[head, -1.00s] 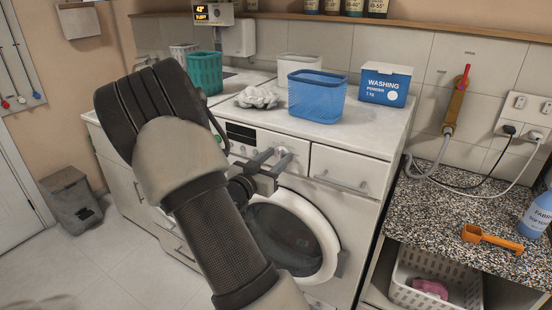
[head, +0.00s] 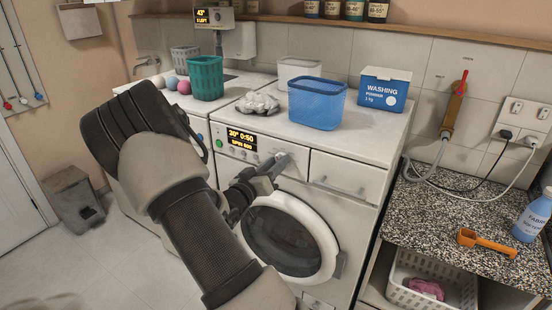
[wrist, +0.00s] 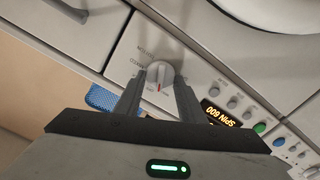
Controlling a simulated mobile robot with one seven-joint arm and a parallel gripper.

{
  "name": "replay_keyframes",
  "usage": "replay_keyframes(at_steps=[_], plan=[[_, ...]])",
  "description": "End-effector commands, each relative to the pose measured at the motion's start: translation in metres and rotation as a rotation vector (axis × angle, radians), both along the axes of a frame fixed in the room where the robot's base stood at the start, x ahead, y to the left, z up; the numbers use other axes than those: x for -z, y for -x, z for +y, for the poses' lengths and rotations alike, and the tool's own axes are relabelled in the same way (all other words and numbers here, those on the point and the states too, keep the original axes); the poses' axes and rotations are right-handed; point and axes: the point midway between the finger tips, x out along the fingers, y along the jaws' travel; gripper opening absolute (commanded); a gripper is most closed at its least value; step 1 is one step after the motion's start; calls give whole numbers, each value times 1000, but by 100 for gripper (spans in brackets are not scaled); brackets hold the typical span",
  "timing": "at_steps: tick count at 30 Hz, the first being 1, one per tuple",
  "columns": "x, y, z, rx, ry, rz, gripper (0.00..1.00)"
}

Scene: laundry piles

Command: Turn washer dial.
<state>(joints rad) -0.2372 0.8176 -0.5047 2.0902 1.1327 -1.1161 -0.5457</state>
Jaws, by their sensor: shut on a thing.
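The washer (head: 325,200) is a white front-loader with a round glass door (head: 290,240). Its display (head: 242,142) is lit and reads 30°, 0:50 and SPIN 600. The dial (wrist: 160,72) is a round white knob with a red mark, seen in the wrist view with printed labels around it. My gripper (wrist: 158,88) has one finger on each side of the dial and is shut on it. In the head view my gripper (head: 279,164) is at the panel, right of the display, and mostly covers the dial.
A blue basket (head: 316,105), a crumpled white cloth (head: 257,104) and a washing powder box (head: 384,90) stand on top. A green basket (head: 205,78) is to the left. A drawer handle (head: 342,186) projects right of the dial. A speckled counter (head: 440,205) is at right.

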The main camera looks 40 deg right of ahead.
Motion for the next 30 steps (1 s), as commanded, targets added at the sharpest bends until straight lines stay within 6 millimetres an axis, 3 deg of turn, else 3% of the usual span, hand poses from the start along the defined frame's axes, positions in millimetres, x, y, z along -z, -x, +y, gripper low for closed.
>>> replay_keyframes(at_steps=[18, 30], plan=[[-1, -2, 1, -1, 224, 539, 14], [2, -2, 1, 0, 328, 792, 14]])
